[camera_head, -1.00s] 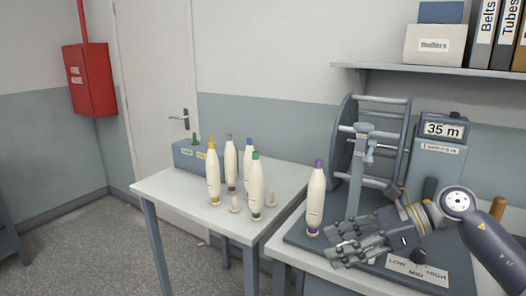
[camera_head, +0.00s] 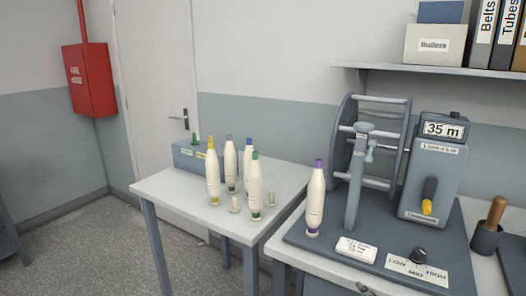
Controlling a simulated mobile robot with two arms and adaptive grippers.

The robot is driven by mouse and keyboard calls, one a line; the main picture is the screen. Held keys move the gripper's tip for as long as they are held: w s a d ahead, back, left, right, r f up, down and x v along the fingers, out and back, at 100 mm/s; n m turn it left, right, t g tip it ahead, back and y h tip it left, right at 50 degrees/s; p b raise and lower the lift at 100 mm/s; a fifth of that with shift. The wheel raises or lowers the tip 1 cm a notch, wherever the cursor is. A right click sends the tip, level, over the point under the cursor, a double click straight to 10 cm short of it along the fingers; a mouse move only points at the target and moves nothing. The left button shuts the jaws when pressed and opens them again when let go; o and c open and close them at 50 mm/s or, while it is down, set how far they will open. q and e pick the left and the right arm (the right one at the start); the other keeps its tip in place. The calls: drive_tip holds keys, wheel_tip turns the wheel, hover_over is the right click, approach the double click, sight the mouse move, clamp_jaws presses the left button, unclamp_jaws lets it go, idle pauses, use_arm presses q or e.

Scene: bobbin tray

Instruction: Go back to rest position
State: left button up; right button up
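Neither of my grippers is in the head view now. A cream bobbin with a purple tip (camera_head: 315,200) stands upright on the left part of the winder's dark base (camera_head: 298,233). On the white table (camera_head: 160,190) to the left stand several cream bobbins: one with a yellow tip (camera_head: 212,175), one with a green tip (camera_head: 255,188), one with a grey tip (camera_head: 230,167) and one with a blue tip (camera_head: 248,162). The winder's reel frame (camera_head: 398,142) stands behind its post, beside the counter box (camera_head: 436,165) reading 35 m.
A small white label block (camera_head: 356,250), a black knob (camera_head: 419,255) and a LOW-MID-HIGH plate (camera_head: 416,270) lie on the base front. A dark cup with a wooden handle (camera_head: 486,238) stands at right. A shelf (camera_head: 440,70) holds binders. The space above the base front is clear.

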drive_tip(key=s+f+m+g, duration=0.4)
drive_tip(key=s+f+g, duration=0.3)
drive_tip(key=s, duration=0.6)
drive_tip(key=s+f+m+g, duration=0.4)
drive_tip(key=s+f, duration=0.5)
drive_tip(key=s, duration=0.4)
wheel_tip(320, 180, down, 25)
drive_tip(key=s+g, duration=0.2)
drive_tip(key=s+d+f+g+p, duration=0.1)
drive_tip(key=s+d+f, duration=0.1)
drive_tip(key=s+f, duration=1.4)
drive_tip(key=shift+s+d+f+n, duration=0.15)
drive_tip(key=shift+s+f+n, duration=0.1)
drive_tip(key=shift+s+n, duration=0.15)
